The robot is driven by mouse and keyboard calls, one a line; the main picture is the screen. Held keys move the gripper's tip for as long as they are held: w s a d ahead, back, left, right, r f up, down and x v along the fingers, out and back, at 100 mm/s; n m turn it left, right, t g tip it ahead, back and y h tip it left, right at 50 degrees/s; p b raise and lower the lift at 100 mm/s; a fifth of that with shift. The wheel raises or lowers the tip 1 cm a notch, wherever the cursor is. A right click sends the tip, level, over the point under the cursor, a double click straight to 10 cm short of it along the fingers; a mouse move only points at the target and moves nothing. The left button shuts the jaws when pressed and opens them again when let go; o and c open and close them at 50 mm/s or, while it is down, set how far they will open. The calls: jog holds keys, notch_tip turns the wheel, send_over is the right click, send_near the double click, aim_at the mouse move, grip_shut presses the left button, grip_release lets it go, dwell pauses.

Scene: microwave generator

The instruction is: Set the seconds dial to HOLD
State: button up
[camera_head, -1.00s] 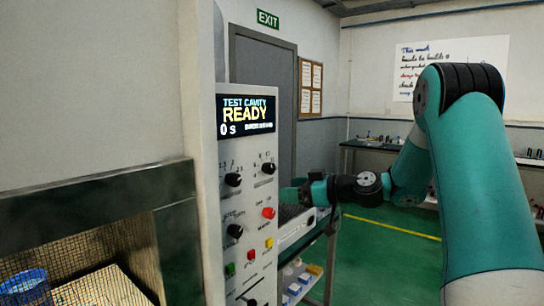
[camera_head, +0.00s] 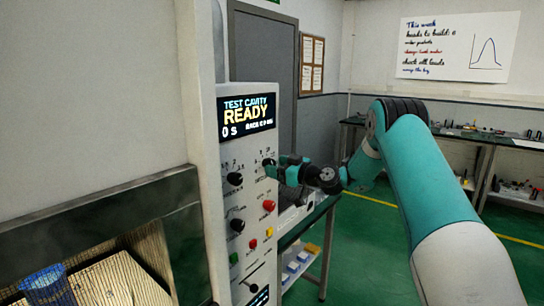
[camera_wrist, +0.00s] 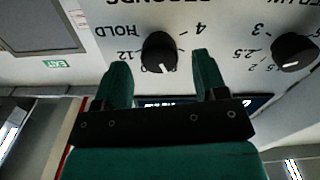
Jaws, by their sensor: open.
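The seconds dial (camera_wrist: 160,52) is a round black knob with a white pointer line. In the wrist view the panel lettering is upside down, with HOLD and 12 on the dial's left and 4 on its right. The pointer aims toward the bottom of the picture, slightly right, away from HOLD. My gripper (camera_wrist: 161,76) is open and empty, with one green finger on each side of the dial's lower part; contact cannot be told. In the head view my gripper (camera_head: 278,168) is beside the upper right dial (camera_head: 268,162), partly hiding it.
Another black dial (camera_wrist: 295,51) marked 2.5 and 3 is close by on the right in the wrist view. Below, the panel (camera_head: 250,220) carries a red button (camera_head: 268,205) and smaller buttons. The display (camera_head: 246,114) reads READY, 0 S.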

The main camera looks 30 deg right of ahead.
jog(key=shift+p+x, duration=0.4)
jog(key=shift+x, duration=0.8)
jog(key=c, duration=0.9)
jog(key=shift+c, duration=0.2)
